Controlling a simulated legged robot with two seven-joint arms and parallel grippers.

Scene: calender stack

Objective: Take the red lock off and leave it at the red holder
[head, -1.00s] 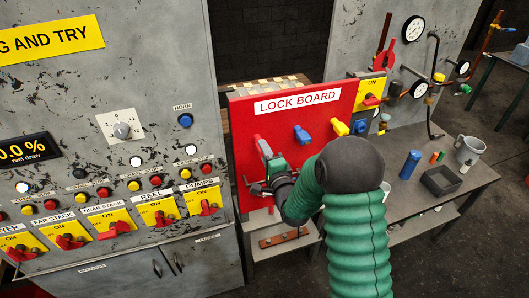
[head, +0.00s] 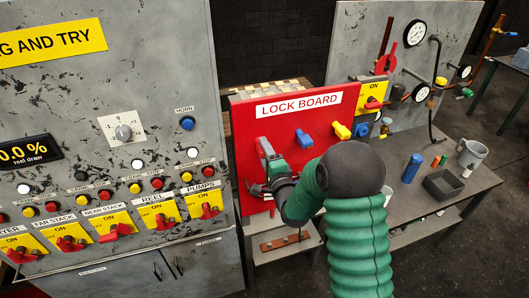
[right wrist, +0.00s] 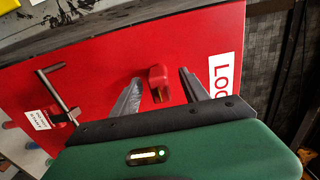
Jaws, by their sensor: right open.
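A red block with a brass-coloured slot stands out from the red lock board (head: 245,112); in the right wrist view this red block (right wrist: 157,77) lies between my fingertips. I cannot tell whether it is the lock or its holder. My right gripper (head: 266,158) is at the board's left part, its fingers apart; in the right wrist view the open fingers (right wrist: 160,90) flank the block without a visible grip. Another red piece (right wrist: 66,116) with a white tag (right wrist: 40,120) sits by a metal bar (right wrist: 58,88). My left gripper is out of view.
Blue (head: 304,137) and yellow (head: 341,131) pieces stand out from the board, right of my gripper. A control cabinet (head: 200,90) rises close on the left. A bench (head: 405,195) holds a blue cylinder (head: 412,167), a dark tray (head: 445,184) and a grey mug (head: 470,153).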

